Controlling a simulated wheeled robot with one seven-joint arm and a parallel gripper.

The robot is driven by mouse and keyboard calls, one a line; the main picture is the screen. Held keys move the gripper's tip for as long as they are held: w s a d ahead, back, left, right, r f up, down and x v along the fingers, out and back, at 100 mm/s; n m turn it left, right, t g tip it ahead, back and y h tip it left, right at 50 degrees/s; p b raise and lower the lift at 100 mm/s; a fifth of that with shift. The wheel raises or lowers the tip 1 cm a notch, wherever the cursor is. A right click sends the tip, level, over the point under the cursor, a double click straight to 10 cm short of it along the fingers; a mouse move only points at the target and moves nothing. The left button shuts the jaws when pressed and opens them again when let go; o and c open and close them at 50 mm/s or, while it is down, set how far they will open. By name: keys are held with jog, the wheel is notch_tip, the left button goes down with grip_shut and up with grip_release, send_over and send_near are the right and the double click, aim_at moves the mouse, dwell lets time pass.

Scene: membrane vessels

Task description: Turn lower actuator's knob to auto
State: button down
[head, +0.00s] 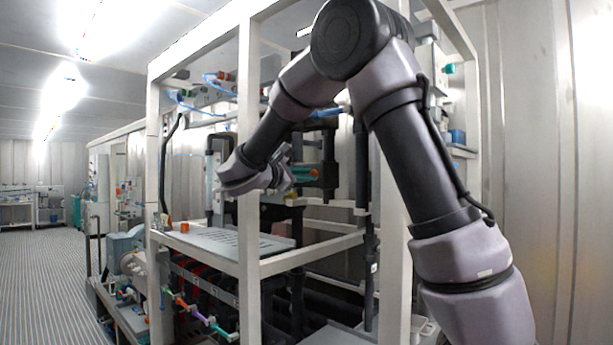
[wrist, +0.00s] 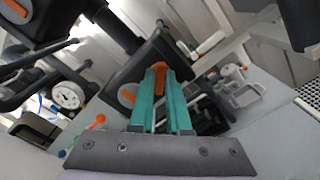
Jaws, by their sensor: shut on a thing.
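My gripper (wrist: 160,78) has its two teal fingers shut on an orange knob (wrist: 159,84) on a black actuator box (wrist: 150,63) in the wrist view. The knob lies between the fingers and is partly covered by them; its markings cannot be read. An orange and grey dial (wrist: 127,95) sits on the same box, left of the fingers. In the head view my gripper (head: 308,173) reaches into the white frame against dark equipment, and the knob is hard to make out there.
Another black actuator with an orange part (wrist: 15,11) is at the upper left of the wrist view. Black pipes (head: 361,165) and white frame posts (head: 249,180) stand close around my arm. A grey perforated plate (head: 215,243) lies below. The aisle floor (head: 45,270) at left is clear.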

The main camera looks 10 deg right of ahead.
jog(key=shift+f+m, duration=0.2)
jog(key=shift+m, duration=3.8)
jog(key=c, duration=0.9)
grip_release()
jog(key=v, duration=1.1)
jog(key=shift+d, duration=0.1)
